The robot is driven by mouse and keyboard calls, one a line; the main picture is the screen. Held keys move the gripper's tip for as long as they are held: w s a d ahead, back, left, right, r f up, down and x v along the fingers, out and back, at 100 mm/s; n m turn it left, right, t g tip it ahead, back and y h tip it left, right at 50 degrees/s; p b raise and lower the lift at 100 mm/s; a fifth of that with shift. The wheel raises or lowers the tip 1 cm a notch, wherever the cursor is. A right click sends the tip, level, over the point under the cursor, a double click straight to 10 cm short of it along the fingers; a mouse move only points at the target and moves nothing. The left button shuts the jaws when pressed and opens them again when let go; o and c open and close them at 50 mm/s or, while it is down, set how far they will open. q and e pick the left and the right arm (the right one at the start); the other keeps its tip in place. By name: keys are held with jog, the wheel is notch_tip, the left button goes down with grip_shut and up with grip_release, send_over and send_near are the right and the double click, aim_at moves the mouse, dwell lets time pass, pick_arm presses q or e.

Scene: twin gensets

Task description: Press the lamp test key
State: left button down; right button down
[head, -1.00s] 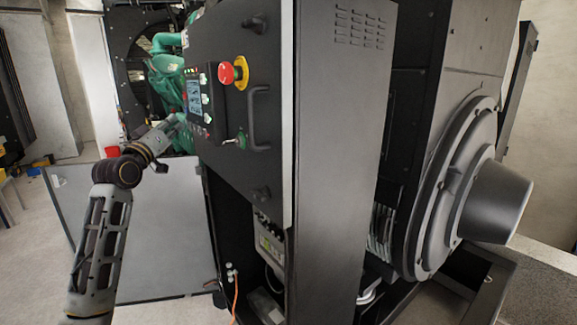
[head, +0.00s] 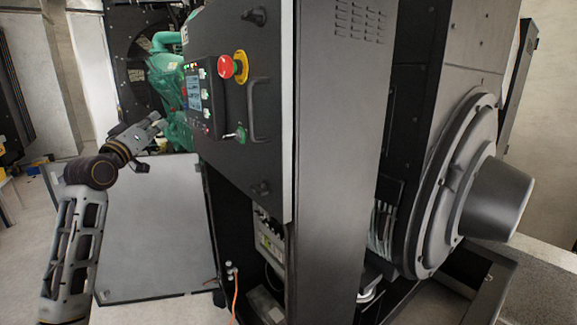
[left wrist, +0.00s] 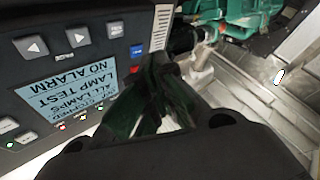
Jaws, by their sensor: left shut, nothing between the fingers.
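The control panel (head: 197,100) is on the black door of the cabinet, with a lit screen (head: 193,92). In the left wrist view the panel is upside down; its screen (left wrist: 70,97) reads "LAMP TEST" and "NO ALARM", with a line about all lamps. Arrow keys (left wrist: 78,38) and a blue key (left wrist: 136,50) show beside it. I cannot tell which key is the lamp test key. My right gripper is out of view.
A red emergency stop (head: 228,67) on a yellow base sticks out by the panel. Green engine parts (head: 170,85) stand behind. A grey panel (head: 150,225) stands below my arm.

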pick_arm(q)
jog(key=shift+s+a, duration=0.5)
jog(key=shift+a, duration=0.1)
dwell(0.5)
